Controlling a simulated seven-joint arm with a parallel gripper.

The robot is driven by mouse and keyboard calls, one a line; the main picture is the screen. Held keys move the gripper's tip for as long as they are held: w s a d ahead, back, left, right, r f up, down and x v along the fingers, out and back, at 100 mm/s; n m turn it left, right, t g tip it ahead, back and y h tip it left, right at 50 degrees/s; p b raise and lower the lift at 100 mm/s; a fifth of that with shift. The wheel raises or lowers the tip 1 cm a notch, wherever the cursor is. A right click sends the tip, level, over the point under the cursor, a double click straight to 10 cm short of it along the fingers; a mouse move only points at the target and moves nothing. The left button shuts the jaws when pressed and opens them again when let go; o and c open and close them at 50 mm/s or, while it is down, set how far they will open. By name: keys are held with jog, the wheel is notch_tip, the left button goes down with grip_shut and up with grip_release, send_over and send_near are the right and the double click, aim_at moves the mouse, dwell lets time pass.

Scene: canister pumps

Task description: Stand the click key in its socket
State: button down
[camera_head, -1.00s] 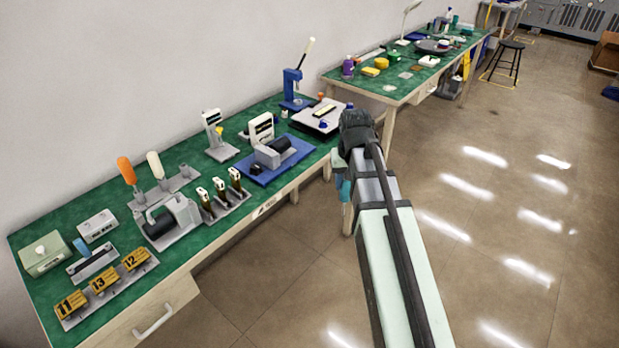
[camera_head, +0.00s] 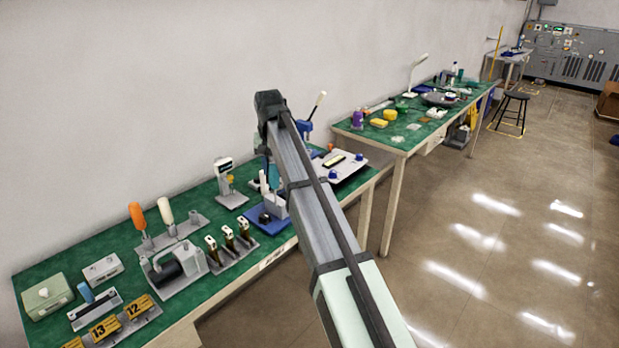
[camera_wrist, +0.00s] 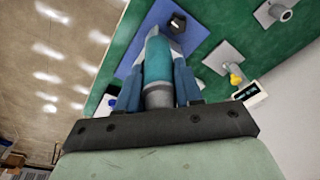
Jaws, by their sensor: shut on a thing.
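My gripper (camera_wrist: 156,72) is shut on a teal, round-bodied thing with a grey collar, which I take for the click key (camera_wrist: 157,58). The fingers lie on either side of it in the wrist view. Its far end overlaps a grey block (camera_wrist: 176,28) with a dark opening, on a blue base (camera_wrist: 134,52). Whether that block is the socket, and whether the key touches it, I cannot tell. In the head view my arm hides most of the gripper, above the blue base (camera_head: 258,222).
Orange (camera_head: 137,216) and cream (camera_head: 166,210) handles stand in a grey holder to the left. A grey clamp-like device (camera_head: 178,272) and a rack (camera_head: 236,254) of several small pieces sit nearer. A white plate with blue knobs (camera_head: 342,166) is to the right.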

jog(key=w+a+n, duration=0.1)
jog(key=w+a, duration=0.1)
jog(key=a, duration=1.2)
jog(key=w+a+r+n, duration=0.1)
jog(key=w+a+n, duration=0.1)
jog(key=a, duration=1.3)
jog(key=shift+w, duration=0.15)
notch_tip(320, 180, down, 10)
jog(key=shift+f, duration=0.35)
dwell(1.1)
jog(key=c, duration=0.7)
grip_release()
jog(key=shift+o, duration=0.2)
